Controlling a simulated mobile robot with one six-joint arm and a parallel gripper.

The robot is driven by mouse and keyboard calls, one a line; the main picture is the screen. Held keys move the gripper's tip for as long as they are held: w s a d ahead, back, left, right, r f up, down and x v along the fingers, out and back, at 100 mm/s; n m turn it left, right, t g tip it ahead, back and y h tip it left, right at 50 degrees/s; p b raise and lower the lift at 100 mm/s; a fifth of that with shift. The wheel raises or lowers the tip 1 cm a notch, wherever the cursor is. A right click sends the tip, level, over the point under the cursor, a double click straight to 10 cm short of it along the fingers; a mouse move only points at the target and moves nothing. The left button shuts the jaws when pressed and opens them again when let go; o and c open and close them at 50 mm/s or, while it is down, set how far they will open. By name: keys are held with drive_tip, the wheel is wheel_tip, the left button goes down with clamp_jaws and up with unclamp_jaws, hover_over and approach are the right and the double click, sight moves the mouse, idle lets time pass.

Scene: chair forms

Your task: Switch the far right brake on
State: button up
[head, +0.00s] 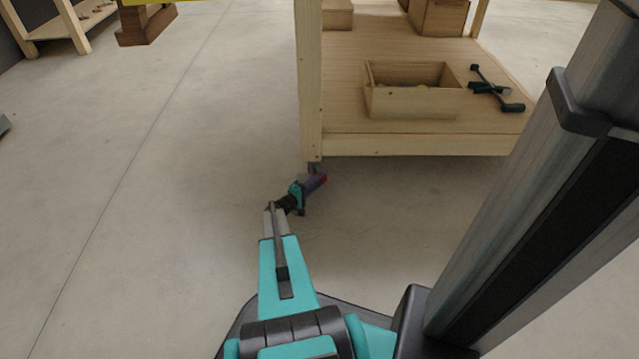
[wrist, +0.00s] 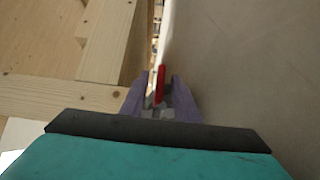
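The red brake lever (wrist: 161,80) of a caster shows in the wrist view, standing upright between the purple fingers of my gripper (wrist: 160,88). The fingers are apart, with a gap visible on each side of the lever. Part of the grey caster (wrist: 157,103) shows below and behind the lever. In the head view my gripper (head: 316,183) is low by the floor, at the foot of the near left leg (head: 310,85) of the wooden bench. A bit of red shows at its tips there. The caster is mostly hidden by the gripper.
The bench's lower shelf (head: 350,135) holds a wooden box (head: 410,104) and dark green tools (head: 490,88). Bench timber (wrist: 60,95) is close on the left in the wrist view. Open concrete floor (head: 170,150) lies to the left of the leg.

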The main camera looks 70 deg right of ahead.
drive_tip(key=shift+s+d, duration=0.25)
drive_tip(key=shift+d, duration=0.25)
clamp_jaws()
drive_tip(key=shift+s+f+m+t+y, duration=0.1)
drive_tip(key=shift+f+m+t+y, duration=0.15)
drive_tip(key=shift+m+t+y, duration=0.35)
drive_tip(key=shift+f+m+y, duration=0.2)
drive_tip(key=shift+m+y, duration=0.1)
drive_tip(key=shift+m, duration=0.1)
